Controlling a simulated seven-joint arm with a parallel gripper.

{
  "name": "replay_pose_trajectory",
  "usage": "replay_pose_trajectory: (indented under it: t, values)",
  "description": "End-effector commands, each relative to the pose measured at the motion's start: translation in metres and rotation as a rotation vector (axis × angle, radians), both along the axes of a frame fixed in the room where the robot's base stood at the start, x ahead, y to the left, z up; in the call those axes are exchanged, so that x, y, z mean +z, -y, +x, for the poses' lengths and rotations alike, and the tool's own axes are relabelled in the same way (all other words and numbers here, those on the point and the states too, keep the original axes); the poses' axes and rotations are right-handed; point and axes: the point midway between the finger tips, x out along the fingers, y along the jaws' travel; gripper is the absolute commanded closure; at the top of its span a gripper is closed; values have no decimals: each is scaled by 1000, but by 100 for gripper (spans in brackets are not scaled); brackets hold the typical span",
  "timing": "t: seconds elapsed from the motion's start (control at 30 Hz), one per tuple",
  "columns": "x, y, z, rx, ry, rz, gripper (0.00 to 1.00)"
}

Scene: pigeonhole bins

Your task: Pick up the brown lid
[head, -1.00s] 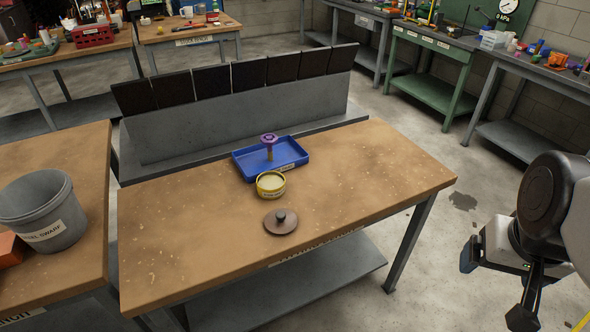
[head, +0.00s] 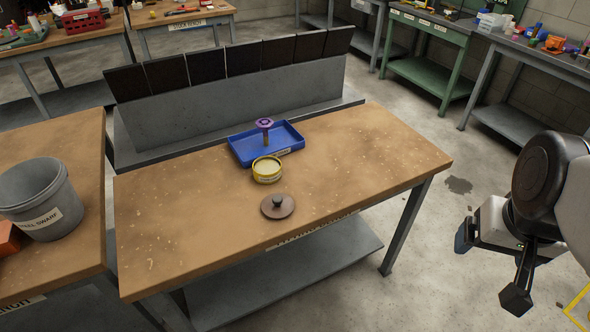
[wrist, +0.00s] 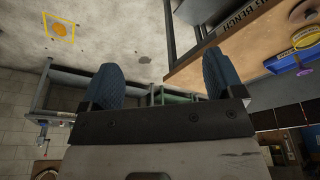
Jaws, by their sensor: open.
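The brown lid (head: 278,207) lies flat on the wooden bench near its front edge, with a dark knob on top. A yellow tin (head: 267,170) stands just behind it, and the lid is apart from it. My gripper (head: 489,268) hangs in the air at the right, well clear of the bench and far from the lid. In the wrist view my gripper (wrist: 161,84) shows two blue-padded fingers spread apart with nothing between them. The wrist view shows the brown lid (wrist: 307,38) only partly, at the right edge.
A blue tray (head: 245,150) with a purple-topped part (head: 265,125) stands behind the tin. A grey rack with dark panels (head: 240,105) runs along the back. A grey bucket (head: 40,195) stands on the left bench. The bench's right side is clear.

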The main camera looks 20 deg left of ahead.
Motion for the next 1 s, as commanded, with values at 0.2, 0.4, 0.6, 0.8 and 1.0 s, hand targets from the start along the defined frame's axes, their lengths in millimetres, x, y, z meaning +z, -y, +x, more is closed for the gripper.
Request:
replay_pose_trajectory:
  t: [0.2, 0.4, 0.6, 0.8, 1.0]
  values:
    - [0, 0, 0, 0, 0, 0, 13]
    - [0, 0, 0, 0, 0, 0, 15]
    - [0, 0, 0, 0, 0, 0, 40]
    - [0, 0, 0, 0, 0, 0, 40]
    - [-1, -5, 7, 32, -1, 5, 40]
